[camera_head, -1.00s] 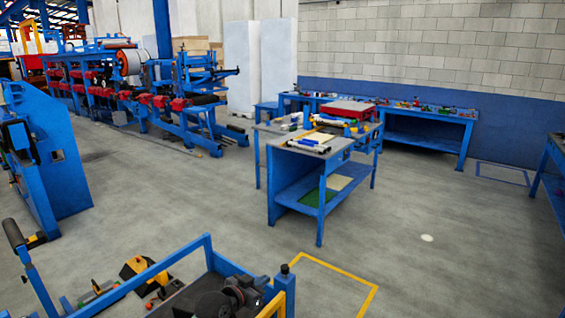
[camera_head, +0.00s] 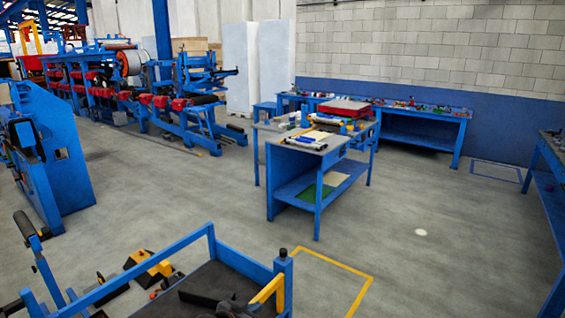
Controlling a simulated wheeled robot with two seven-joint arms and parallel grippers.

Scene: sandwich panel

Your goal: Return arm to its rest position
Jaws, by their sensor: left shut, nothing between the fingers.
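My left gripper (camera_head: 218,303) appears as a dark shape at the bottom edge, low over the dark bed of a blue-framed cart. It is shut and holds nothing; only part of it shows, and its fingertips are hard to make out. My right gripper is out of view.
The blue cart frame (camera_head: 150,268) with a yellow handle (camera_head: 268,290) is close in front. A blue workbench (camera_head: 318,205) with tools stands mid-floor. A blue machine (camera_head: 50,150) is at left, and another bench (camera_head: 420,112) lines the wall. The grey floor between (camera_head: 180,200) is clear.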

